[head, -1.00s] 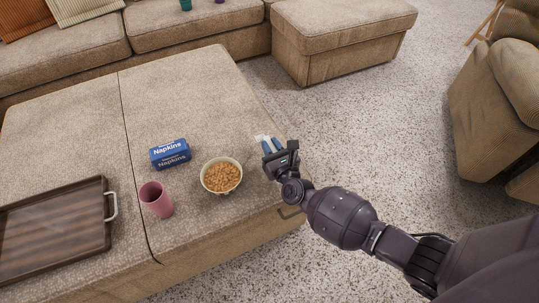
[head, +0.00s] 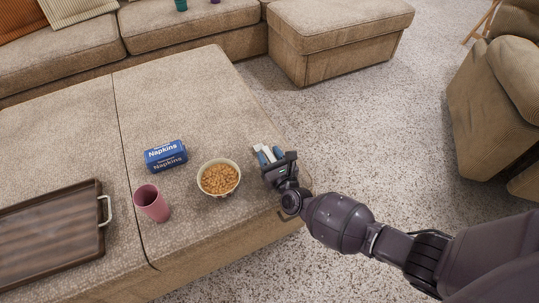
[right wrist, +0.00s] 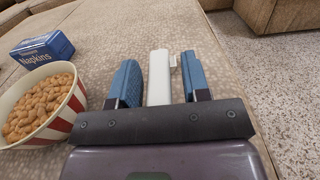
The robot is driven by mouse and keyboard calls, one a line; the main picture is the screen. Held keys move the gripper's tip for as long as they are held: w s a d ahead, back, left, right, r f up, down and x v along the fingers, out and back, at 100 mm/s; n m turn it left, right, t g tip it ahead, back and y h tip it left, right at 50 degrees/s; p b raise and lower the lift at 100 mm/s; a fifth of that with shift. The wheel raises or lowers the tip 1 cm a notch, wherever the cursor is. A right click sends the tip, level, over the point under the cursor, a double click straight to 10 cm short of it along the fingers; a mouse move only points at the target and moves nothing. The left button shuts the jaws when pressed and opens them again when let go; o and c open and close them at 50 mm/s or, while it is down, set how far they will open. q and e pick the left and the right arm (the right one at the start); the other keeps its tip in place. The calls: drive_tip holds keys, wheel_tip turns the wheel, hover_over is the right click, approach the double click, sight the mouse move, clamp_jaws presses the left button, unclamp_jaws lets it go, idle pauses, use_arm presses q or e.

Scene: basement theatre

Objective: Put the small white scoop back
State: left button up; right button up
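The small white scoop (right wrist: 159,78) lies near the right edge of the beige padded ottoman (head: 190,110). In the right wrist view its pale, narrow body runs between the two blue fingers of my right gripper (right wrist: 160,83). Gaps show on both sides, so the fingers are open around it and do not appear to grip it. In the head view my right gripper (head: 270,155) is low at the ottoman's right edge, partly hiding the scoop. My left gripper is not in view.
A striped bowl of snacks (head: 219,178) stands just left of my right gripper. A blue napkin pack (head: 166,155), a pink cup (head: 151,203) and a dark wooden tray (head: 45,235) are further left. Carpet lies open to the right.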

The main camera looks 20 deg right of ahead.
idle(0.3)
drive_tip(key=shift+s+r, duration=0.1)
drive_tip(key=shift+r, duration=0.1)
drive_tip(key=s+p, duration=0.1)
drive_tip(key=s, duration=0.9)
drive_tip(key=shift+s+d+p, duration=0.2)
drive_tip(key=shift+s+p, duration=0.2)
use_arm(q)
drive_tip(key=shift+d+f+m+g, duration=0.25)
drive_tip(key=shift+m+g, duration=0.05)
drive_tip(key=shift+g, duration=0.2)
use_arm(e)
drive_tip(key=shift+s+f, duration=0.1)
drive_tip(key=shift+s, duration=0.45)
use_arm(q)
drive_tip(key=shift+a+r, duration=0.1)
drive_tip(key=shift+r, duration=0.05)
